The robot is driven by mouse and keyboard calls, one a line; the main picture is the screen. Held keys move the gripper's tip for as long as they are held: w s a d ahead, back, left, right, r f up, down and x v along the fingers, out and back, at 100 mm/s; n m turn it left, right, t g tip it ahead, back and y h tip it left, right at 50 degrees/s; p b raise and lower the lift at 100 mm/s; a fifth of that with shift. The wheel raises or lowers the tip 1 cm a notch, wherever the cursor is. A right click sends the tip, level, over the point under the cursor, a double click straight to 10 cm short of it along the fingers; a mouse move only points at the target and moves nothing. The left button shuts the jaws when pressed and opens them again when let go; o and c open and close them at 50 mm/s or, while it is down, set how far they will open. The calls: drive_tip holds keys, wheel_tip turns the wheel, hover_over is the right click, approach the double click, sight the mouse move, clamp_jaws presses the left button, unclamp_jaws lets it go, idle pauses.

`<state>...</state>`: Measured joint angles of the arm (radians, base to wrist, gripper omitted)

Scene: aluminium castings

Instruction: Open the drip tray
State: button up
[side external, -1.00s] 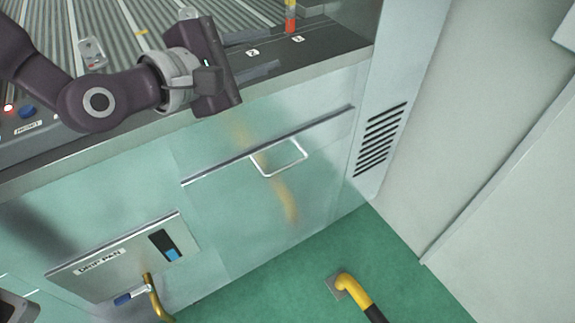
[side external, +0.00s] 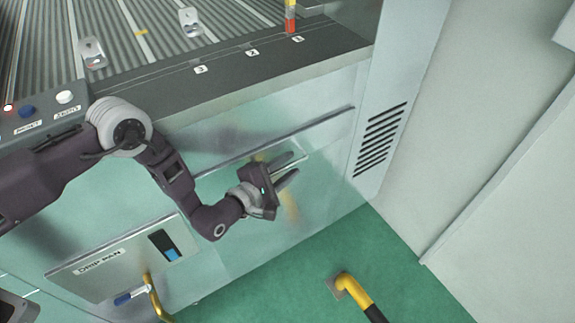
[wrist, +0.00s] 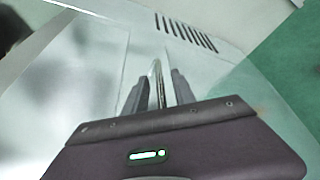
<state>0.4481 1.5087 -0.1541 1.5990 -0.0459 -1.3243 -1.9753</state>
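The drip tray front (side external: 325,140) is a pale green panel under the counter, with a metal strip along its top edge and a wire loop handle (side external: 303,150). The gripper hides most of the handle in the side view. My gripper (side external: 296,164) is in front of this panel, at the handle. In the wrist view the handle (wrist: 156,82) stands between the two fingers of my gripper (wrist: 157,86), with a narrow gap showing on each side. The fingers are apart. Whether either one touches the handle, I cannot tell. The tray front sits flush with the cabinet.
A panel labelled "DRIP PAN" (side external: 120,268) with a blue level window is at lower left, beside a brass pipe (side external: 155,298). A yellow-black rail (side external: 358,293) rises from the green floor (side external: 300,270). Castings (side external: 190,22) lie on the ribbed bed above.

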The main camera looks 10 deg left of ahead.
drive_tip(key=shift+w, duration=0.1)
drive_tip(key=shift+c, duration=0.2)
clamp_jaws()
idle(1.2)
